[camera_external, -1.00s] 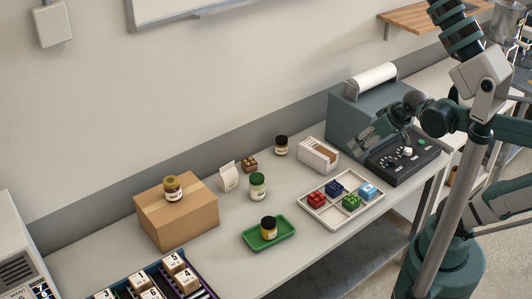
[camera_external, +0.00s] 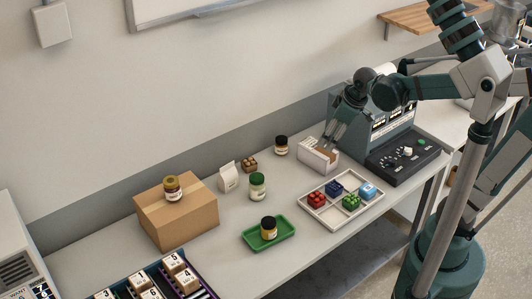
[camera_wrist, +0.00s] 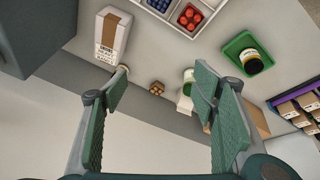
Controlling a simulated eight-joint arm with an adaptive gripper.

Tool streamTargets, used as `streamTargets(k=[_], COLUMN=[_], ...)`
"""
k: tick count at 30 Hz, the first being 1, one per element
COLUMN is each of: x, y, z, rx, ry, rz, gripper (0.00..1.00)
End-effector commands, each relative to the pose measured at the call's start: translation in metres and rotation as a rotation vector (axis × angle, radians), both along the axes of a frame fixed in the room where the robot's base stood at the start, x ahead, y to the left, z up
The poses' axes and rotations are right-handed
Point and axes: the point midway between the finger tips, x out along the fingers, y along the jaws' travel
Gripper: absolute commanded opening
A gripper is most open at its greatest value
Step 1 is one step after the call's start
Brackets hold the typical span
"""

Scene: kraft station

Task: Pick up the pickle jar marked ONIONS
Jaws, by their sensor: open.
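Several jars show, their label words too small to read. A black-lidded jar (camera_external: 281,146) stands at the back of the bench. A green-lidded jar (camera_external: 258,186) stands mid-bench. A jar with a yellowish lid (camera_external: 172,189) stands on the cardboard box (camera_external: 180,220). Another dark-lidded jar (camera_external: 268,229) stands on the green tray (camera_external: 285,234); it also shows in the wrist view (camera_wrist: 252,62). My gripper (camera_external: 330,134) is open above the white card box, right of the back jar. In the wrist view its spread fingers (camera_wrist: 160,92) hold nothing; the left one partly hides what is behind it.
A white card box (camera_external: 318,155) stands below my gripper, with a grey machine (camera_external: 400,160) at its right. A white divided tray (camera_external: 330,222) holds coloured blocks. A small carton (camera_external: 228,177) and brown crate (camera_external: 249,163) stand near the green-lidded jar. Bench between them is clear.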

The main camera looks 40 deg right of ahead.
Motion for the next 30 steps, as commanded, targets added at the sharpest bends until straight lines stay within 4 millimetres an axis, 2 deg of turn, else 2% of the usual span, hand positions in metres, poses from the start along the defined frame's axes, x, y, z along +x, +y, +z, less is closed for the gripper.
streamTargets(k=[14, 30], x=[0.059, 0.117], y=[0.042, 0.097], z=[-0.028, -0.081], rx=[-0.072, -0.142], ry=[0.088, 0.184], rz=[0.218, 0.472], gripper=[0.58, 0.58])
